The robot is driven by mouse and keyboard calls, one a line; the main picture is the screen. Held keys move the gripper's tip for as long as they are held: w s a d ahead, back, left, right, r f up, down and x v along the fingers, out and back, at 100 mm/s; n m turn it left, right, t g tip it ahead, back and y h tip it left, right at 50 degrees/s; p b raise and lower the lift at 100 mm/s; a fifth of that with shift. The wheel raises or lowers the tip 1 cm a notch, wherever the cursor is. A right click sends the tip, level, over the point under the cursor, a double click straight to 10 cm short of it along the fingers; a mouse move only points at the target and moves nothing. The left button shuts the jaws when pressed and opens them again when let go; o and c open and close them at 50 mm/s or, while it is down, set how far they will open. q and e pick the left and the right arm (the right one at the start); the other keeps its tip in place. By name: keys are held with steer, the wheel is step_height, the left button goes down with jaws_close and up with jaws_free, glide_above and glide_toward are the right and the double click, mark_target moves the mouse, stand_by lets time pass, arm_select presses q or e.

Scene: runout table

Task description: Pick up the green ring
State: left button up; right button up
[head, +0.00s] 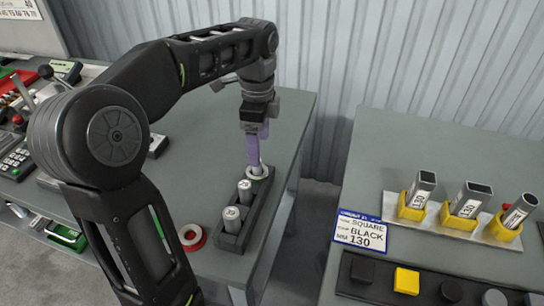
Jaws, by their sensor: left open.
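A pale, greenish ring (258,174) sits at the far end of a dark rack (231,242) on the left table. My left gripper (256,166) reaches down from above with its purple fingers at this ring. The fingers are open, and their tips overlap the ring in the head view. I cannot tell whether they touch it or how they sit around it. My right gripper is not in view.
Two silver cylinders (232,219) stand in the rack near the ring. A red ring (191,236) lies left of the rack. The right table (380,150) holds yellow holders with metal tubes and a label card (360,231). A gap separates the tables.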

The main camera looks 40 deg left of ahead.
arm_select(q)
steer(key=shift+s+r, duration=0.1)
steer(key=shift+s, duration=0.15)
steer(key=shift+w+f, duration=0.1)
steer(key=shift+f, duration=1.25)
steer(key=shift+f, duration=0.1)
step_height(320, 180, down, 5)
steer(key=shift+a+f+p, duration=0.1)
steer(key=shift+p, duration=0.5)
steer(key=shift+c, duration=0.4)
jaws_close()
